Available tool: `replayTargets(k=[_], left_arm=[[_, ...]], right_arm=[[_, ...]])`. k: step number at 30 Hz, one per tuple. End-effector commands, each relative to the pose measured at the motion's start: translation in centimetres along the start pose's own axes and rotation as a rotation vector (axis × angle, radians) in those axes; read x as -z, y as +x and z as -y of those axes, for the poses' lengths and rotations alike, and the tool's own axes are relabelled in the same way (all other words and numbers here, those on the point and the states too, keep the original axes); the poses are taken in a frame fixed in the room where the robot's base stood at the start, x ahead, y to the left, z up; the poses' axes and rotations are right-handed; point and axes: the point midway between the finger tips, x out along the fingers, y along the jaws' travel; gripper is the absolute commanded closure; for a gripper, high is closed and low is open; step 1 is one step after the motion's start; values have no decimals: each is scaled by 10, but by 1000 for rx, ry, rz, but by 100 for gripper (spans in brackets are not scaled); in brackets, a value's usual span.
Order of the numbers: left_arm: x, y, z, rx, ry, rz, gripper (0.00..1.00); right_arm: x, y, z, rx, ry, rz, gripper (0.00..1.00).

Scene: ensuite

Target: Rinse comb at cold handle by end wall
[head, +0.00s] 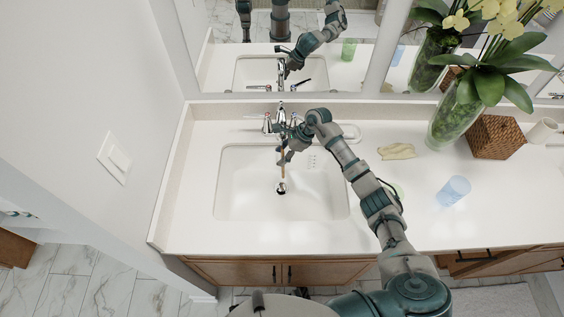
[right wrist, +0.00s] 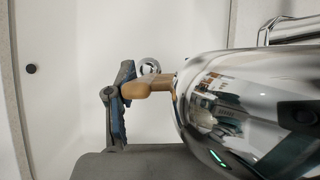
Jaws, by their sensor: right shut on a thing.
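My right gripper (head: 286,158) reaches over the white sink basin (head: 235,195), just in front of the chrome faucet (head: 281,116). It is shut on the tan comb (head: 282,172), which points down toward the round chrome drain (head: 281,188). In the right wrist view the comb (right wrist: 148,87) shows at a dark finger (right wrist: 120,102); the big shiny chrome body (right wrist: 245,105) hides part of it. The handle nearer the end wall (head: 267,124) is left of the spout. I cannot make out any running water. My left gripper is not in view.
The end wall (head: 90,90) with a switch plate stands at the left. On the counter (head: 410,215) right of my arm are a folded yellowish cloth (head: 397,151), a pale blue cup (head: 453,190), a plant vase (head: 455,120) and a woven box (head: 497,137). A mirror backs the counter.

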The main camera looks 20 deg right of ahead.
Motion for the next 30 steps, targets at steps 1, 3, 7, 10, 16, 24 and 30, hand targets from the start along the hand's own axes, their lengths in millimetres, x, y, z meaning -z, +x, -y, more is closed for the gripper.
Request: replayTargets(k=[1, 3, 7, 10, 16, 24, 30], left_arm=[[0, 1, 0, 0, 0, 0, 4], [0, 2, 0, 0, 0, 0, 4], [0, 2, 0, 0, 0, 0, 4], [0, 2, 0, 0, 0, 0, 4], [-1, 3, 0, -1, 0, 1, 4], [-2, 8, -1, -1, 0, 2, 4], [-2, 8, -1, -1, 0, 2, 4]], right_arm=[[2, -1, 0, 1, 0, -1, 71], [5, -2, 0, 1, 0, -2, 71], [8, -4, -1, 0, 0, -1, 71], [8, -5, -1, 0, 0, 0, 71], [6, -4, -1, 0, 0, 0, 71], [-1, 2, 0, -1, -1, -1, 71], [-3, 2, 0, 0, 0, -1, 71]])
